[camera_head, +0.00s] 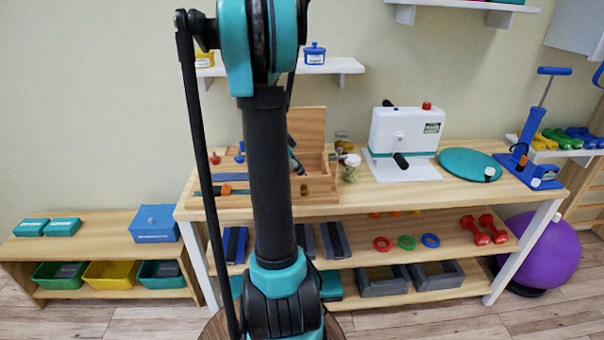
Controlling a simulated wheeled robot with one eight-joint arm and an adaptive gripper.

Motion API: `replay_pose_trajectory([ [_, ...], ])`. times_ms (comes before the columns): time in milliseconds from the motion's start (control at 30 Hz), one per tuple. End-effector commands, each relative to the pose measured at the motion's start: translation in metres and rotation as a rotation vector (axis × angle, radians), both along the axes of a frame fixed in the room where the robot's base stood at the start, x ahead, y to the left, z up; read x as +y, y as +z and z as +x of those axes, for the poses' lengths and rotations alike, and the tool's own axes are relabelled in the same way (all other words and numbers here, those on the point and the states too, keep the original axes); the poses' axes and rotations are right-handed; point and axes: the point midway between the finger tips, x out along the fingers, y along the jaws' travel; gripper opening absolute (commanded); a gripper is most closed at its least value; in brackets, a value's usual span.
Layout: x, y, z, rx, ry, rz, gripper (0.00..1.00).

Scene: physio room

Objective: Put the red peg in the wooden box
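The wooden box (320,187) stands on the table behind my arm, with its lid (308,126) raised at the back. My arm hides its left part. A small red-topped piece (215,158) stands on the tabletop left of my arm; it may be the red peg, but it is too small to be sure. A dark part that seems to be my gripper (297,165) shows just right of my arm, at the box. It is mostly hidden, and I cannot tell whether it is open or holds anything.
Blue pieces (239,157) stand left of my arm. A small jar (351,168) and a white machine (405,143) stand right of the box, then a teal disc (470,164). Red dumbbells (483,229) lie on the shelf below. A purple ball (543,252) is on the floor.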

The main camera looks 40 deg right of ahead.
Motion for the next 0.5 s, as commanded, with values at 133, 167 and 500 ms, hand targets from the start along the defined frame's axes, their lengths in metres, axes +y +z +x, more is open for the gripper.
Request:
replay_pose_trajectory([
  [133,0.012,0.020,0.004,0.000,0.002,0.000,0.40],
  [167,0.016,0.025,0.005,0.000,0.002,0.000,0.40],
  [500,0.049,0.080,0.016,-0.001,0.003,0.000,0.40],
])
